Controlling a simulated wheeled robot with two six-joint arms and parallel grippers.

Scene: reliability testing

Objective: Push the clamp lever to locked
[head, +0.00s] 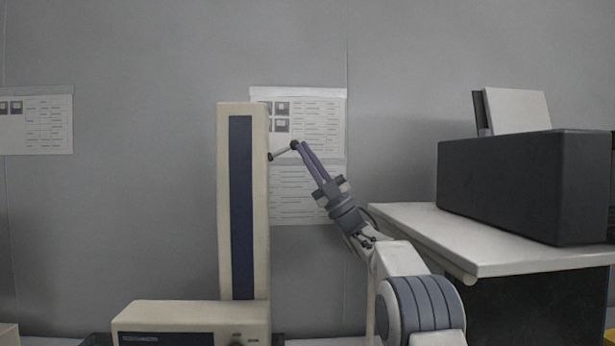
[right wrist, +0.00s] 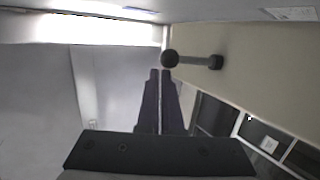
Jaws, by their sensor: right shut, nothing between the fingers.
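The clamp lever (head: 283,151) sticks out from the right side of the tall beige column (head: 258,200), tilted slightly up toward its dark ball knob. In the right wrist view the lever (right wrist: 193,60) runs from a dark pivot on the beige face to the round knob just beyond my fingertips. My right gripper (head: 301,144) is shut and empty, its fingertips at the knob. The fingers also show close together in the right wrist view (right wrist: 160,72). I cannot tell whether they touch the knob. My left gripper is not in view.
The column stands on a beige base unit (head: 190,314) with a knob on its front. A white table (head: 430,228) at right carries a large dark box (head: 520,185). Printed sheets (head: 300,192) hang on the grey wall behind. Open space lies left of the column.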

